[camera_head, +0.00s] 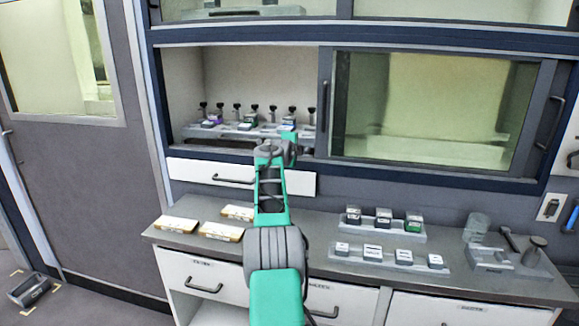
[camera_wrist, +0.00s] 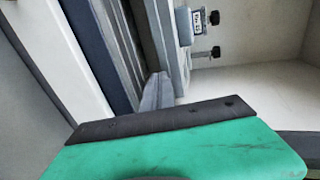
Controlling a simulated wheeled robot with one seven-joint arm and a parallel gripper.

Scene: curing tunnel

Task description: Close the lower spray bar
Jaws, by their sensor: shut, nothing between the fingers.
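In the head view, a grey stepped bar (camera_head: 262,131) runs along the floor of the open left bay, with a row of several black knobs above it. I cannot tell for certain whether it is the lower spray bar. My gripper (camera_head: 289,143) is at the bay's front edge, near the bar's right part, and my arm hides some of the sill. In the wrist view, my gripper's grey fingers (camera_wrist: 157,92) are shut and empty, close beside a grey ledge (camera_wrist: 172,50). Whether they touch it is unclear. Two black knobs (camera_wrist: 214,18) show beyond the ledge.
A sliding glass panel (camera_head: 430,105) covers the right bay. A white drawer (camera_head: 240,178) lies below the opening. The counter (camera_head: 290,225) holds yellowish blocks (camera_head: 221,231) at left and racks of small blocks (camera_head: 390,257) at right. A grey door (camera_head: 85,180) stands left.

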